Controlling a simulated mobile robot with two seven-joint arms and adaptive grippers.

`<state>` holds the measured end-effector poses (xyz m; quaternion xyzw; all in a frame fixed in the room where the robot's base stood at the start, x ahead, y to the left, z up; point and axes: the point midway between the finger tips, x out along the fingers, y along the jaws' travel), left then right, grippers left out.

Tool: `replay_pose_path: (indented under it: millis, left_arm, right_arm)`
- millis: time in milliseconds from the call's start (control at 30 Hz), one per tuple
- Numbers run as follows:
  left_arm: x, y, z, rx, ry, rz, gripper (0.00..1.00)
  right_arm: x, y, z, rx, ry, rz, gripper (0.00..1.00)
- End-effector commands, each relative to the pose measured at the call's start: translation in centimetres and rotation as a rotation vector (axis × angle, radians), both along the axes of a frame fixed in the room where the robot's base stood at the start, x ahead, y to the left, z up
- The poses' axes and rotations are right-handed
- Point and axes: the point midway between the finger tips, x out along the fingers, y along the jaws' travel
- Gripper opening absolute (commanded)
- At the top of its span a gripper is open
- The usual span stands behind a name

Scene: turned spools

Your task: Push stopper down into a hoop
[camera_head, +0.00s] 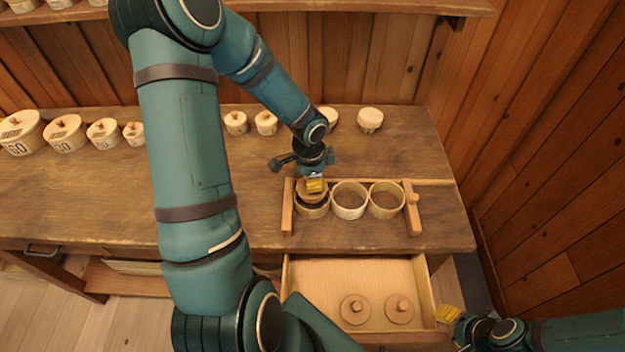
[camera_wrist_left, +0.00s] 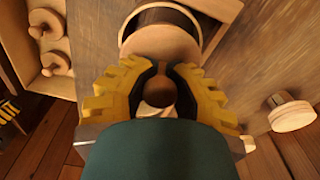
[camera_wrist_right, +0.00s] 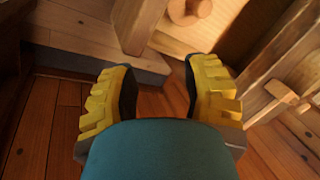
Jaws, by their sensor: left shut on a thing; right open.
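Three round pale hoops stand in a row in a wooden rack: the left hoop (camera_head: 313,211), the middle hoop (camera_head: 350,211) and the right hoop (camera_head: 388,211). My left gripper (camera_head: 315,184) is shut on the knob of a wooden stopper (camera_head: 308,196) at the left hoop. The stopper's disc (camera_wrist_left: 160,43) shows in the left wrist view, with the hoop (camera_wrist_left: 168,9) behind it. A dark gap shows between disc and hoop rim; I cannot tell whether the disc touches the rim. My right gripper (camera_head: 449,315) is open and empty, beside the drawer's right side.
An open drawer (camera_head: 345,270) below the rack holds two knobbed stoppers (camera_head: 355,309) (camera_head: 399,309). Several lidded pots (camera_head: 64,134) line the back of the bench. The rack's wooden end bar (camera_head: 411,208) stands right of the hoops. Bench right of the rack is clear.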

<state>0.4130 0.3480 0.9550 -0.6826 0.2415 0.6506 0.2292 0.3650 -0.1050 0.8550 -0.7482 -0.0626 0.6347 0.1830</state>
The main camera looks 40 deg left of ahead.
Motion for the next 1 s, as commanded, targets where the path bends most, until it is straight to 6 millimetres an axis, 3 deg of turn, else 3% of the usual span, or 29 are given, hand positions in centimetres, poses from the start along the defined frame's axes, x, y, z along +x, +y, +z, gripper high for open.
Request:
replay_pose_path:
  millis: [1000]
  left_arm:
    - [0.1,0.0,-1.7,0.0,-0.001,-0.001,0.0]
  right_arm:
    - [0.0,0.0,-1.6,0.0,0.0,0.0,0.47]
